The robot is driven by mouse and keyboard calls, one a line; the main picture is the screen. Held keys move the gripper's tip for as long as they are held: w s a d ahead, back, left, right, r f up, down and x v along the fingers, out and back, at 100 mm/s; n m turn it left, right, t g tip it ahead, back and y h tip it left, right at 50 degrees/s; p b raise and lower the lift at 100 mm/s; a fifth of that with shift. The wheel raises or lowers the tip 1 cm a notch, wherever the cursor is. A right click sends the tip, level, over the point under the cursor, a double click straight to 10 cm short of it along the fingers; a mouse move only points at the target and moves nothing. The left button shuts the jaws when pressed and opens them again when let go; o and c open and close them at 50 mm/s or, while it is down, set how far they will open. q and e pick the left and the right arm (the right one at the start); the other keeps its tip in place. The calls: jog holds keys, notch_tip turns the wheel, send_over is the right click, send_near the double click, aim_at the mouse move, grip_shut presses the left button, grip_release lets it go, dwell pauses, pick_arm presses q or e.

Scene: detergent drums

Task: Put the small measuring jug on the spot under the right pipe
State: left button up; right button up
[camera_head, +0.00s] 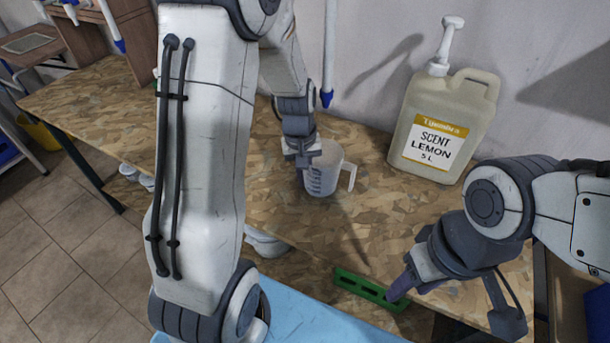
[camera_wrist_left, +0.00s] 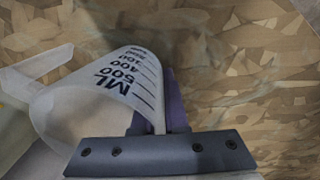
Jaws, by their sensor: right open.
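The small measuring jug (camera_head: 328,174) is a translucent cup with dark markings and a handle on its right, upright over the wooden table. My left gripper (camera_head: 305,160) is at its left rim. In the left wrist view the jug (camera_wrist_left: 110,95) has its wall between the purple fingers (camera_wrist_left: 160,125), which look shut on it. Whether its base touches the table is unclear. The right pipe (camera_head: 329,50) is white with a blue tip and hangs behind the jug. The spot under it cannot be made out. My right gripper (camera_head: 455,303) is open and empty at the front right.
A large lemon-scent canister (camera_head: 444,120) with a pump stands right of the jug against the wall. A green slotted piece (camera_head: 370,289) lies by the table's front edge. Another blue-tipped pipe (camera_head: 120,45) hangs at far left. Between jug and green piece the table (camera_head: 350,240) is clear.

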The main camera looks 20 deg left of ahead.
pick_arm(q)
jog(key=shift+o, duration=0.8)
jog(key=shift+r, duration=0.25)
notch_tip(320, 180, up, 12)
jog(key=p, duration=0.1)
jog(key=shift+s+a+p, duration=0.25)
jog(key=shift+a+p, duration=0.1)
jog(key=shift+a, duration=0.05)
jog(key=shift+f, duration=0.1)
